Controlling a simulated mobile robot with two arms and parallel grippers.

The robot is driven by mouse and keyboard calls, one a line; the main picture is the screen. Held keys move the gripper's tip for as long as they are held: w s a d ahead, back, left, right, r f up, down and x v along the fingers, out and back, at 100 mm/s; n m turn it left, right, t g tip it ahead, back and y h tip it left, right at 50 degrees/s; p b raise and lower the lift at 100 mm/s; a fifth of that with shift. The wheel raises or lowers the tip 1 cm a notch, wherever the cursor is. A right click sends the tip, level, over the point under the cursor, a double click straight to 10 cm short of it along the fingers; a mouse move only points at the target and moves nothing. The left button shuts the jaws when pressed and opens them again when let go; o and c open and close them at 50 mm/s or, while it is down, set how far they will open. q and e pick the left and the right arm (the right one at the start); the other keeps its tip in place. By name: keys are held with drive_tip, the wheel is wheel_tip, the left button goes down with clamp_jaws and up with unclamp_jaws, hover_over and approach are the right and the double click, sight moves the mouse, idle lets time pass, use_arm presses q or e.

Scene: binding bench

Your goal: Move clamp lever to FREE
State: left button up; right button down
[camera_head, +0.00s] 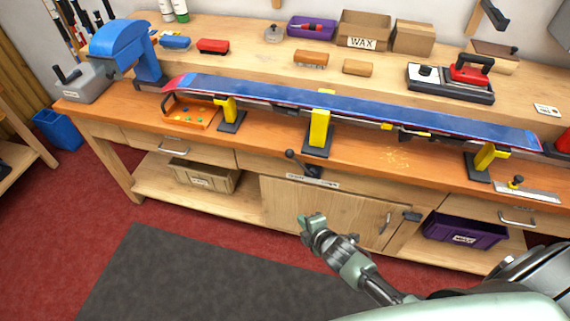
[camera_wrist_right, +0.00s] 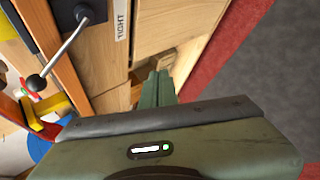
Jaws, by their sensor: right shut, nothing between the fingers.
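The clamp lever (camera_head: 299,162) is on the bench's front edge, with a metal rod and a black ball knob tilted up and left from its dark mount. It also shows in the right wrist view (camera_wrist_right: 60,50), at upper left. A white label strip (camera_head: 312,181) lies below the mount; in the right wrist view its visible end (camera_wrist_right: 121,22) reads TIGHT. The FREE marking is not readable. My right gripper (camera_head: 310,220) is shut and empty, below the lever and apart from it, in front of the cabinet door. My left gripper is out of view.
A blue ski (camera_head: 350,105) lies across yellow supports (camera_head: 319,128) above the lever. An orange tray (camera_head: 190,113) sits left on the bench (camera_head: 250,155). The cabinet door (camera_head: 340,212) has a handle (camera_head: 385,222). The floor in front, with a grey mat (camera_head: 170,280), is clear.

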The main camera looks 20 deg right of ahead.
sight(301, 164)
drive_tip(key=w+a+r+n+t, duration=0.1)
drive_tip(key=w+r+n, duration=0.1)
drive_tip(key=r, duration=0.5)
drive_tip(key=w+a+r+n+t+y, duration=0.1)
drive_tip(key=w+a+r+n+t, duration=0.1)
drive_tip(key=r, duration=0.5)
drive_tip(key=shift+w+r+n+b, duration=0.2)
drive_tip(key=shift+w+n+b, duration=0.1)
drive_tip(key=shift+w+n, duration=0.55)
drive_tip(key=x, duration=1)
drive_tip(key=d, duration=0.1)
drive_tip(key=d+r+p, duration=0.1)
drive_tip(key=d+p, duration=0.1)
drive_tip(key=shift+s+d+r, duration=0.15)
drive_tip(key=shift+d+r, duration=0.1)
drive_tip(key=shift+r, duration=0.15)
